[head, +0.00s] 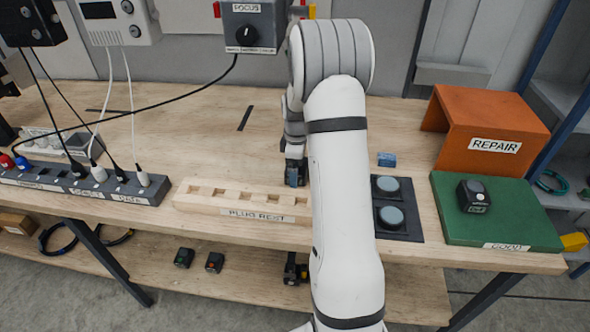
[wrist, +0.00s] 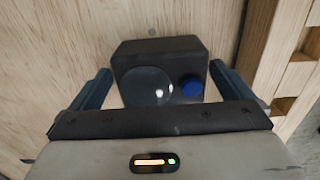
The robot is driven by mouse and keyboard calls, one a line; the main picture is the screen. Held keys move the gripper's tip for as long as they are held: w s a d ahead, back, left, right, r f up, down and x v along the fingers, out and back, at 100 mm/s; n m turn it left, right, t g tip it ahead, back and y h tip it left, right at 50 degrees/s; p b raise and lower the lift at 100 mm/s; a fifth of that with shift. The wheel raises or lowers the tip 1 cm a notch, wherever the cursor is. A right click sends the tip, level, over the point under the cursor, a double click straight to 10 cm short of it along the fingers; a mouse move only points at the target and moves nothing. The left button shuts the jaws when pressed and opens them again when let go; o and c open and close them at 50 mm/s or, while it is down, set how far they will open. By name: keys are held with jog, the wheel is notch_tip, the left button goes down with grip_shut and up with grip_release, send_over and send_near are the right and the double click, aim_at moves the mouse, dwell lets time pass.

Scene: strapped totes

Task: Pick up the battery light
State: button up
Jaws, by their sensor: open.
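My gripper (wrist: 160,92) is open, with one blue-grey finger on each side of the box. Gaps show beside it, and I cannot tell whether either finger touches. In the head view my gripper (head: 294,172) is low over the bench behind the plug rest, partly covered by my arm. The light between the fingers cannot be made out there. Another dark device (head: 473,196) stands on the green pad (head: 515,220) at the right.
The wooden plug rest (head: 245,202) lies just in front of my gripper. Two round discs (head: 388,184) on dark pads and a small blue item (head: 387,159) are to its right. An orange REPAIR stand (head: 490,130) is farther right.

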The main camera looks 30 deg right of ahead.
jog(key=shift+c, duration=0.2)
jog(key=c, duration=1.3)
jog(key=shift+r, duration=0.1)
